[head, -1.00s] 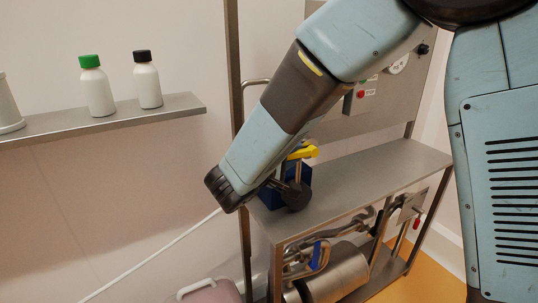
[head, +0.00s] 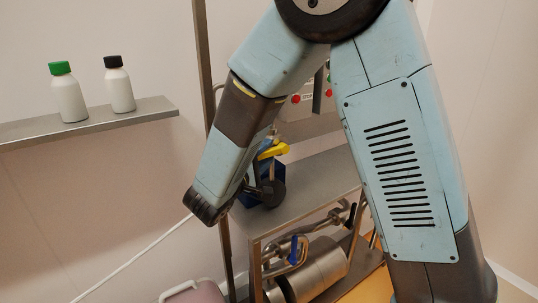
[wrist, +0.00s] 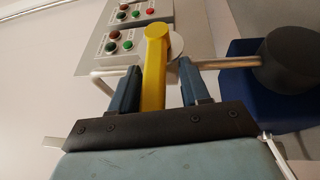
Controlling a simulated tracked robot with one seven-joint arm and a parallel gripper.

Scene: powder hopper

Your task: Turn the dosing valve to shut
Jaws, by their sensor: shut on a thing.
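The dosing valve has a yellow lever (head: 272,149) and a blue body (head: 250,180) above the steel shelf of the frame. In the wrist view the yellow lever (wrist: 154,70) runs lengthwise between the two blue fingers of my gripper (wrist: 160,88), which is shut on it. A dark round knob (head: 272,193) on a rod stands out beside the blue body; the knob (wrist: 287,60) and the blue body (wrist: 247,88) show at the right of the wrist view. My arm hides the fingers and part of the valve in the head view.
A wall shelf (head: 85,124) at left carries a green-capped bottle (head: 67,92) and a black-capped bottle (head: 120,84). A button panel (wrist: 126,45) stands behind the lever. Pipes and a steel cylinder (head: 322,265) sit under the steel shelf (head: 318,180).

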